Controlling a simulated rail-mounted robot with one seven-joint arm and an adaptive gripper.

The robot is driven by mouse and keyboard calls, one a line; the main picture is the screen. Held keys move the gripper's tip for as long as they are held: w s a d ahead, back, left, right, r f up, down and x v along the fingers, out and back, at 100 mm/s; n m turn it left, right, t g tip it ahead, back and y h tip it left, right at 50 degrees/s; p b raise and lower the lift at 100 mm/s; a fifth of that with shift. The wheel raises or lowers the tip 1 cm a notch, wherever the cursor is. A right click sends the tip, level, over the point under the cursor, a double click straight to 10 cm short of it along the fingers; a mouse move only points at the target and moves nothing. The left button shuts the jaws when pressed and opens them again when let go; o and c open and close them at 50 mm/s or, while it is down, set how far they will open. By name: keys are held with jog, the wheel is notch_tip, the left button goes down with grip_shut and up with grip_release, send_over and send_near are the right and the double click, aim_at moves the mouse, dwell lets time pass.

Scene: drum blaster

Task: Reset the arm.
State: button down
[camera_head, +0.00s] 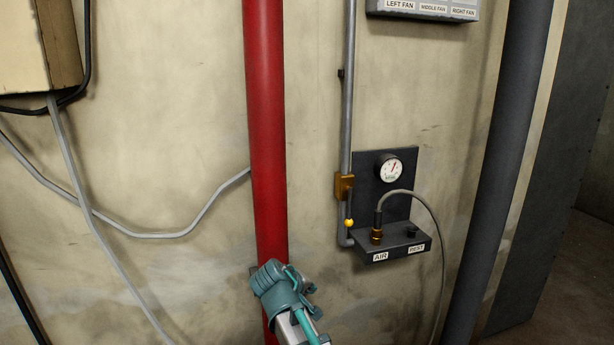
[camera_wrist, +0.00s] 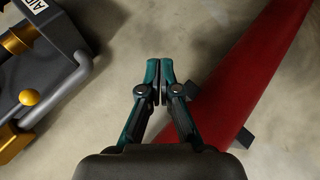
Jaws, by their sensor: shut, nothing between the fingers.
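My gripper (camera_wrist: 160,82) is shut and empty in the wrist view, its two teal fingertips together in front of the bare wall. Teal and silver parts of my arm show at the bottom of the head view, in front of the red pipe (camera_head: 266,130). The red pipe runs behind and to the right of the fingers in the wrist view (camera_wrist: 245,75). My gripper appears apart from the air panel (camera_head: 400,205), which is up and right of my arm in the head view. Fingertip detail is hard to make out in the head view.
The panel has a gauge (camera_head: 390,168), a brass fitting (camera_head: 377,228) with a grey hose (camera_head: 437,250), and an AIR label. A brass valve (camera_head: 344,187) and yellow knob (camera_head: 348,223) sit left of it. A dark pipe (camera_head: 500,150) stands right. Cables (camera_head: 150,235) hang left.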

jog(key=s+d+f+m+g+y, duration=0.1)
jog(key=s+d+f+g, duration=0.15)
jog(key=s+f, duration=0.6)
jog(key=s+d+f+m+g+y, duration=0.1)
jog(key=s+d+f+g, duration=0.15)
jog(key=f, duration=1.15)
jog(key=s+d+f+m+g, duration=0.1)
jog(key=s+d+f+g, duration=0.15)
jog(key=s+f, duration=0.6)
jog(key=s+d+f+m+g+y, duration=0.1)
jog(key=s+d+f+g, duration=0.1)
jog(key=s+f, duration=0.4)
jog(key=s+d+f+m+g+y, duration=0.1)
jog(key=s+d+f+g, duration=0.2)
jog(key=s+f, duration=0.4)
jog(key=s+d+f+m+g+y, duration=0.1)
jog(key=s+f, duration=0.5)
jog(key=s, duration=1)
jog(key=d+m+g, duration=0.1)
jog(key=d, duration=0.1)
jog(key=shift+s+d+f, duration=0.2)
jog(key=shift+d+f, duration=0.2)
